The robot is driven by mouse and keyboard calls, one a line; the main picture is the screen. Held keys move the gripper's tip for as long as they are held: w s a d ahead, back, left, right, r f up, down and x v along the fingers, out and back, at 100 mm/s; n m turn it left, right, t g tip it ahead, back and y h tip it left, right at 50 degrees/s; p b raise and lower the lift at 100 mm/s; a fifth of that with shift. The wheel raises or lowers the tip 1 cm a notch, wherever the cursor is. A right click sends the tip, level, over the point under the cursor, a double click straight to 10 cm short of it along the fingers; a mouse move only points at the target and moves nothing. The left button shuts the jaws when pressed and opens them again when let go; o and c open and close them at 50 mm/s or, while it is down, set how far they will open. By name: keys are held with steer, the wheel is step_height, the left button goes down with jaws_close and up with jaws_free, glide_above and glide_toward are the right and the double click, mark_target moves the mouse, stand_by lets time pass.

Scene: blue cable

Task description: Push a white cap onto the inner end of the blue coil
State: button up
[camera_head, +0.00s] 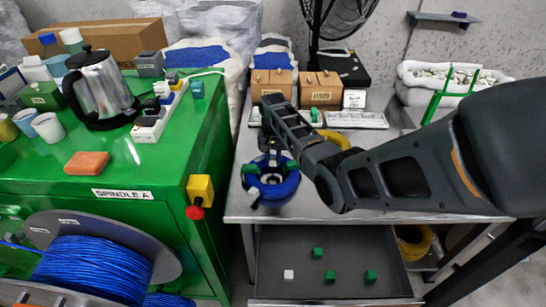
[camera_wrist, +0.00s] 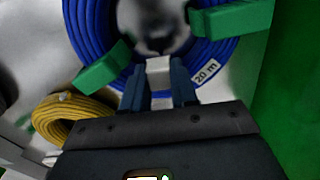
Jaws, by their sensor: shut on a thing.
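The blue coil (camera_head: 280,189) lies on the grey workbench, and fills the top of the wrist view (camera_wrist: 218,62). It bears a "20 m" label and green clips (camera_wrist: 104,67). My gripper (camera_wrist: 158,84) is shut on a small white cap (camera_wrist: 159,68), held between its two blue-grey fingers at the near inner edge of the coil. I cannot tell whether the cap touches the cable. The cable's inner end cannot be made out. In the head view my gripper (camera_head: 271,160) is over the coil and the cap is hidden.
A yellow coil (camera_wrist: 65,118) lies beside the blue one. The green spindle cabinet (camera_head: 190,160) stands close on the left, with a yellow-and-red button box (camera_head: 200,190). Cardboard boxes (camera_head: 320,88) and a white tray (camera_head: 357,120) are behind. Below is a dark tray (camera_head: 335,245) with small cubes.

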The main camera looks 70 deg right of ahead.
steer(key=shift+f, duration=0.55)
stand_by(1.9)
steer(key=o, duration=0.7)
steer(key=shift+c, duration=0.2)
steer(key=o, duration=0.5)
steer(key=shift+r+p, duration=0.85)
steer(key=shift+r, duration=2.7)
